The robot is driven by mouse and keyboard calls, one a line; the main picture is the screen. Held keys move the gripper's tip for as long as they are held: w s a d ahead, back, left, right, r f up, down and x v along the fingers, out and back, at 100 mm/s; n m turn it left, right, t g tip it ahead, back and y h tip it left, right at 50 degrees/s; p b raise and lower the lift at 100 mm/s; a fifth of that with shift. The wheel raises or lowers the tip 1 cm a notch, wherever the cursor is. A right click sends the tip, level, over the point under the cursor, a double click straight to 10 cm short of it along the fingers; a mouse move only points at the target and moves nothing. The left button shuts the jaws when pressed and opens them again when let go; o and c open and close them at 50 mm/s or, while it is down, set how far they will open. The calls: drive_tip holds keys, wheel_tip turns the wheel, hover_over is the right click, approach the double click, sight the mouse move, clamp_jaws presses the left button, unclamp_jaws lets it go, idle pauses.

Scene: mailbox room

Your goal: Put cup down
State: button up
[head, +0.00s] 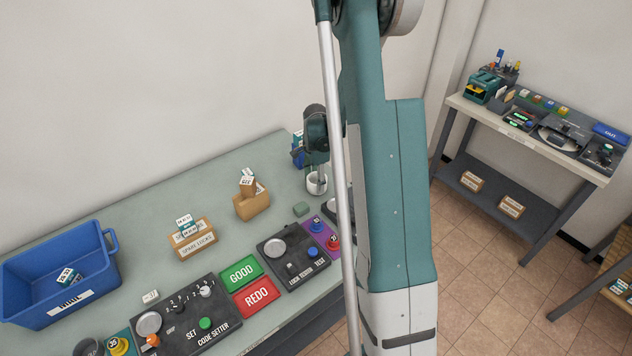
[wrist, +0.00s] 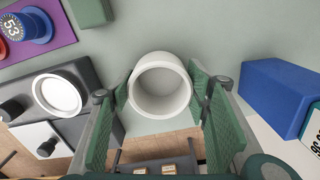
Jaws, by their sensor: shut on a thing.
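The white cup (wrist: 160,88) is upright and empty between the two green finger pads of my gripper (wrist: 160,95) in the wrist view. The pads press on its left and right sides, and I look down into its open mouth. In the head view the cup (head: 316,185) shows at the far right part of the green-grey table (head: 150,195). My arm hides part of that area, and I cannot tell whether the cup's base touches the table.
A blue box (wrist: 282,98) is right of the cup in the wrist view; a dark panel with a round white dial (wrist: 60,94) is left. A small green block (head: 301,209) lies nearby. Wooden holders (head: 192,239), a blue mail bin (head: 55,275) and control panels occupy the table.

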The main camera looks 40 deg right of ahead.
drive_tip(key=shift+f, duration=0.15)
drive_tip(key=o, duration=0.8)
drive_tip(key=shift+c, duration=0.2)
wheel_tip(320, 180, up, 12)
drive_tip(key=shift+p, duration=0.45)
drive_tip(key=shift+r, duration=0.25)
idle(0.5)
